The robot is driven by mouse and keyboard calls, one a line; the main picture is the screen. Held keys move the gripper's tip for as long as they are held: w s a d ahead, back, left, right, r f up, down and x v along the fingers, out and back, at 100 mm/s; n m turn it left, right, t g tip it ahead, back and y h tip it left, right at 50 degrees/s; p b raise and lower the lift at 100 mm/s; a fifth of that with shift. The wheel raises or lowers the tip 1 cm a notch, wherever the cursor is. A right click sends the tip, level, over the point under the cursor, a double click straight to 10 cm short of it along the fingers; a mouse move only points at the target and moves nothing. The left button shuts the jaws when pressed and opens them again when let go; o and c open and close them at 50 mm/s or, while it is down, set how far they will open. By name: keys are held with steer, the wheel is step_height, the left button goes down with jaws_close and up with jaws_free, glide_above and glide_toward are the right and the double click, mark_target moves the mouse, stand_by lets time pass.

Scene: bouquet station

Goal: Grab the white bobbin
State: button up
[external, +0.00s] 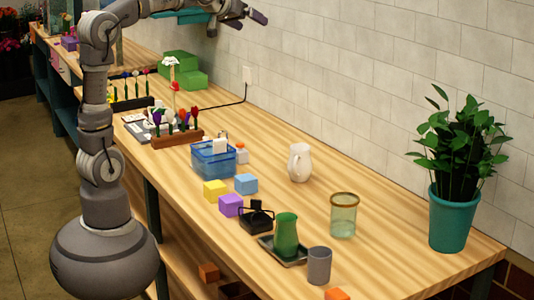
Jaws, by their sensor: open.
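My gripper (251,20) is open and empty, high above the back of the bench near the tiled wall, well away from the objects on the top. I cannot make out a white bobbin for certain. A small white piece (219,147) shows at the blue basket (213,162) in the middle of the bench, and it may be the bobbin. A small white item with an orange top (241,154) stands just right of the basket. Both are too small to identify surely.
A white jug (299,163), glass jar (343,216), green vase (286,236), grey cup (319,265) and potted plant (453,217) stand to the right. Coloured blocks (216,190) lie before the basket. A wooden flower rack (177,138) stands left. The bench's back middle is clear.

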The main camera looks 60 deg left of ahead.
steer(key=s+d+r+m+t+h+b, duration=0.1)
steer(key=s+d+r+m+t, duration=0.1)
steer(key=s+d+r, duration=0.4)
steer(key=d+r+m, duration=0.1)
steer(key=d+r, duration=0.1)
steer(key=shift+s+d+m+t+b, duration=0.25)
steer(key=shift+d+m+t+b, duration=0.05)
steer(key=s+d+r, duration=0.1)
steer(key=s+d+r+m+h, duration=0.1)
steer(key=s+r, duration=0.1)
steer(key=s+d+r+m+t, duration=0.1)
steer(key=s, duration=0.1)
steer(key=shift+d+r+b, duration=0.15)
steer(key=shift+d+b, duration=0.15)
steer(key=shift+d, duration=0.05)
steer(key=shift+c, duration=0.8)
steer(key=shift+w, duration=0.1)
